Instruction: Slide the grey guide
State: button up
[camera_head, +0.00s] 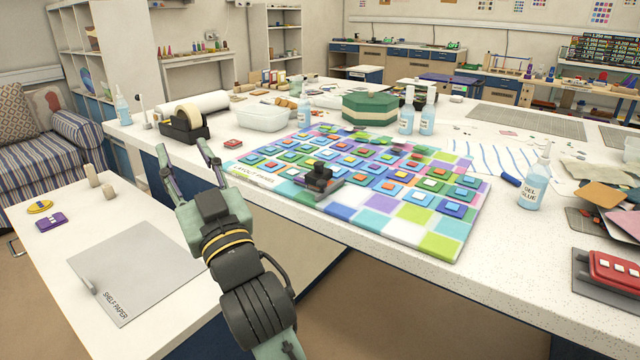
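Which thing is the grey guide is not certain. A dark grey block with a black knob (318,178) sits on the colourful tiled layout panel (452,246), near its front middle. A small light grey bar (88,285) lies at the left edge of the grey shelf paper sheet (135,262) on the lower white table. My gripper (185,149) is open and empty, its two fingers spread apart. It is in front of the big table's left end, left of the layout panel and apart from the knobbed block.
A black tape dispenser (185,124) and a clear tub (263,117) stand beyond my gripper. Glue bottles (407,114) and a green box (370,109) stand behind the panel. A gel glue bottle (534,184) stands right of it.

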jog(key=w+d+f+m+h, duration=0.2)
jog(key=w+d+f+h, duration=0.1)
jog(key=d, duration=0.3)
jog(key=w+d+f+m+h, duration=0.2)
jog(key=w+d+f+h, duration=0.1)
jog(key=d+f, duration=0.15)
jog(key=m+g+h, duration=0.1)
jog(key=m+h, duration=0.2)
jog(key=h, duration=0.2)
send_near(323, 184)
jog(key=w, duration=0.3)
jog(key=w+a+p, duration=0.1)
jog(key=w, duration=0.3)
jog(key=w+p, duration=0.1)
jog(key=w, duration=0.3)
jog(key=shift+a, duration=0.35)
grip_shut()
